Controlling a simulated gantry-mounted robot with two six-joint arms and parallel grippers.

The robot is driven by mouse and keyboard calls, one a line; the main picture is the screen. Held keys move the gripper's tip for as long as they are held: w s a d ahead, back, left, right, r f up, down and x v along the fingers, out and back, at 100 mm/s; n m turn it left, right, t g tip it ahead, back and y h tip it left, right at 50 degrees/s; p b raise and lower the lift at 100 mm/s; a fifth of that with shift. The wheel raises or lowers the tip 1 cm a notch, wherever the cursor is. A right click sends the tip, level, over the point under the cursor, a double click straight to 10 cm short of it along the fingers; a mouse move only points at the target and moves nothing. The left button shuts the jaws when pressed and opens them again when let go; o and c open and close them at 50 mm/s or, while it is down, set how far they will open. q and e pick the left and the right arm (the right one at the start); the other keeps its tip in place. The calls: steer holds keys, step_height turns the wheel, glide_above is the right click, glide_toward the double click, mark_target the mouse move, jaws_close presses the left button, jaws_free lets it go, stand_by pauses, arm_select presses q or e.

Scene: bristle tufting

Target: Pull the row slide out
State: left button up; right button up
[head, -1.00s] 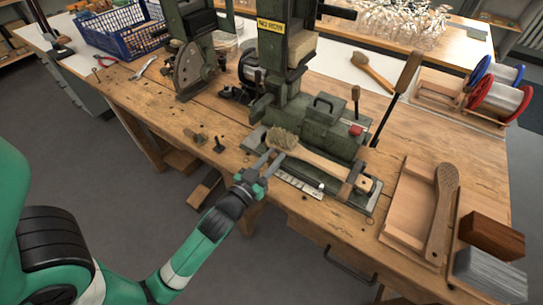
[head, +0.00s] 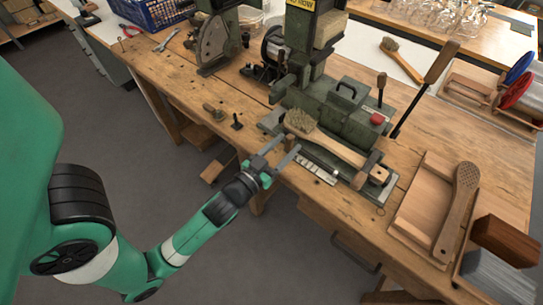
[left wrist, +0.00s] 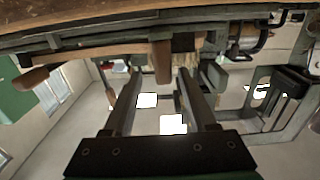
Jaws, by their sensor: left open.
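The green tufting machine (head: 340,108) stands on the wooden bench, with a scaled metal strip (head: 318,167) along its front edge. A brush with a pale bristle head (head: 299,121) and wooden handle (head: 340,150) lies across its base. A short brown peg (head: 289,143) stands at the front, below the bristle head; I cannot tell for sure that it belongs to the row slide. My left gripper (head: 286,150) is open beside this peg. In the left wrist view a wooden peg (left wrist: 161,62) shows between and beyond the open fingers (left wrist: 158,88), not clasped. My right gripper is out of view.
A dark lever with a wooden grip (head: 441,62) rises at the machine's right. Small fittings (head: 237,122) lie left on the bench. The floor in front is clear.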

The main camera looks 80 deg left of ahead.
arm_select(q)
steer(key=b+v, duration=0.2)
steer(key=v, duration=0.6)
steer(key=shift+s+d, duration=0.25)
